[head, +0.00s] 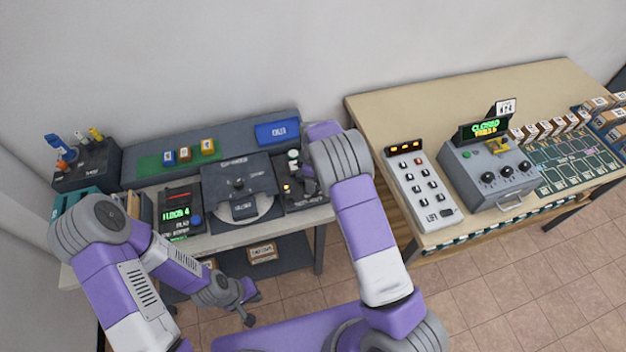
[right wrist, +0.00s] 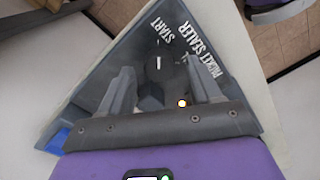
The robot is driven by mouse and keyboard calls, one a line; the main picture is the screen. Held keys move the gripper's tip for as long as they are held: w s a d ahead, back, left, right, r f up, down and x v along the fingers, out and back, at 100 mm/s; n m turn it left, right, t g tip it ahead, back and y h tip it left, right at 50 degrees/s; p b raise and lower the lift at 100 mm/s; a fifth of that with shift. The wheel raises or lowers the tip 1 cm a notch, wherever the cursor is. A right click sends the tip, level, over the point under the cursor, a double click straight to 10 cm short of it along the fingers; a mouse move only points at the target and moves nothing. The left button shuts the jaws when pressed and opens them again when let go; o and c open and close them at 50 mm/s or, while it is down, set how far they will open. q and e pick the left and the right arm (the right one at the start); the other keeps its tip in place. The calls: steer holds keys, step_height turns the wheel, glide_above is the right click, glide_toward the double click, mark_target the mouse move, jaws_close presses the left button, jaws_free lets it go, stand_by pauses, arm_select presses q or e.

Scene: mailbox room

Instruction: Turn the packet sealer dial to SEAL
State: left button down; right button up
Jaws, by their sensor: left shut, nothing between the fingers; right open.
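The packet sealer (head: 310,203) is a dark grey unit at the right end of the left bench, partly hidden by my right arm. In the right wrist view its panel (right wrist: 100,62) carries the words START and PACKET SEALER. A dark round dial (right wrist: 170,75) with a white mark lies between the fingers of my right gripper (right wrist: 163,78). The gripper is open around the dial; I cannot tell if the fingers touch it. Dial position labels are not readable. My left gripper (head: 249,305) is shut and empty, low in front of the bench.
The left bench also holds a dark machine with a round plate (head: 240,180), a unit with a green display (head: 178,208), and a blue tray (head: 278,132). The right table (head: 400,110) holds a keypad (head: 424,188) and a grey dial box (head: 490,175). Floor between them is clear.

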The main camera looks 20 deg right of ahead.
steer(key=shift+f, duration=0.85)
steer(key=c, duration=1)
steer(key=shift+c, duration=0.2)
